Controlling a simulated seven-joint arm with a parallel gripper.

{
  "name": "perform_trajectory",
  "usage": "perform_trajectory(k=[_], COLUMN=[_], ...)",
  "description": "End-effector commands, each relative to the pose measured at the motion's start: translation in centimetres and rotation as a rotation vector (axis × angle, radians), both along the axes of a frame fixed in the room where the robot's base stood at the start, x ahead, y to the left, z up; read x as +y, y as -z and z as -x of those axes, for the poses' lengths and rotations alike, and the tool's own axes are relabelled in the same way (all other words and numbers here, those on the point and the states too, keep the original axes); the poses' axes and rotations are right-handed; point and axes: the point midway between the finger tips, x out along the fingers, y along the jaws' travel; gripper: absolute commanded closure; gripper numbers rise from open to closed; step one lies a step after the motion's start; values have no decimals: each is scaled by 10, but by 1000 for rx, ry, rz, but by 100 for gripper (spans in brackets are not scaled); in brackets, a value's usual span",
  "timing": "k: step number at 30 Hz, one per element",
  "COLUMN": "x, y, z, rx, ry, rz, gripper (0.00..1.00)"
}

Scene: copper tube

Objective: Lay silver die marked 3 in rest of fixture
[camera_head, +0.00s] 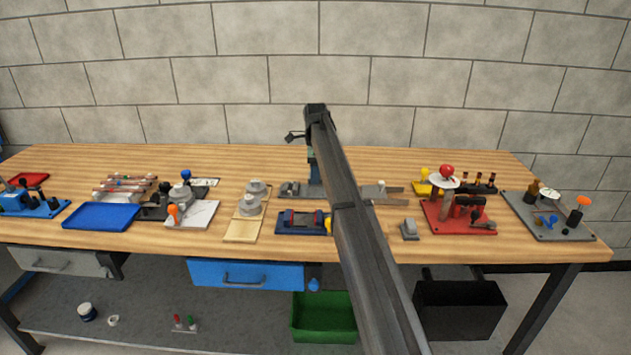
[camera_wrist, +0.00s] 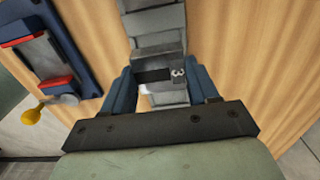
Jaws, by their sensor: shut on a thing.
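In the wrist view, my gripper (camera_wrist: 160,74) has its two blue fingers on either side of a silver die marked 3 (camera_wrist: 178,72) and is shut on it. The "3" shows on the die's right part; its left part looks dark. The grey stepped fixture (camera_wrist: 154,22) runs beyond and beneath the die. I cannot tell whether the die touches the fixture or hangs just above it. In the head view, the grey fixture (camera_head: 293,189) is at mid-table, partly hidden by my arm. The die is not clear there.
A dark blue holder with red parts (camera_wrist: 52,58) lies left of the fixture, with a yellow knob (camera_wrist: 32,116) beside it. In the head view, a small grey block (camera_head: 410,229) and a red base (camera_head: 460,220) stand to the right. Bare wood lies between them.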

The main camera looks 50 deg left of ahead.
Motion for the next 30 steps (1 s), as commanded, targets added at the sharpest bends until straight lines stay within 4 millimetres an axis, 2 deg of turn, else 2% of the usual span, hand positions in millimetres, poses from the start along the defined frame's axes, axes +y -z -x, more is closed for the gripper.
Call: perform_trajectory(k=[3,10,14,16,20,24,30], x=[1,4,9,5,-14,-43,-90], y=[-24,-54,-61,-63,-64,-63,-56], z=[-1,6,23,38,71,105,140], rx=[-1,-1,-3,-5,-8,-11,-10], ry=[0,-6,-23,-33,-50,-64,-52], rz=[-2,-2,-4,-8,-14,-20,-17], gripper=[91,91,91,91,91,91,91])
